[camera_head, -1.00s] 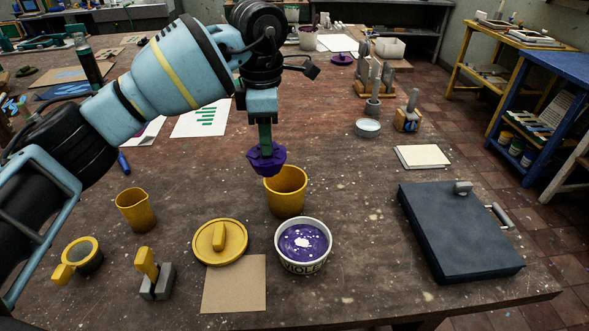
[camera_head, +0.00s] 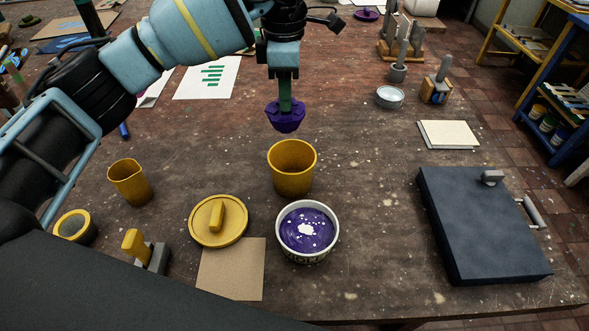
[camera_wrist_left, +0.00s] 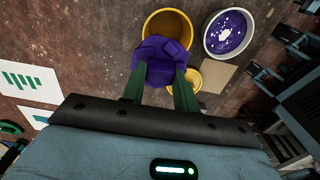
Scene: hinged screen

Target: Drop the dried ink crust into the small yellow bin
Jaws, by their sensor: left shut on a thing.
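The dried ink crust (camera_head: 285,116) is a lumpy purple piece. My left gripper (camera_head: 284,98) is shut on it and holds it in the air, fingers pointing down. The yellow bin (camera_head: 292,175) stands upright and open on the table; in the head view the crust shows just above and behind its rim, apart from it. In the left wrist view, the crust (camera_wrist_left: 163,58) between my left fingers (camera_wrist_left: 160,84) covers part of the bin (camera_wrist_left: 165,22). The bin's floor is hidden. My right gripper is not in view.
A tub of violet ink (camera_head: 307,232) stands in front of the bin. A yellow lid (camera_head: 232,232), a cardboard square (camera_head: 231,275) and a smaller yellow cup (camera_head: 131,185) are nearby. A dark hinged slab (camera_head: 480,225) lies at right. Table between bin and slab is clear.

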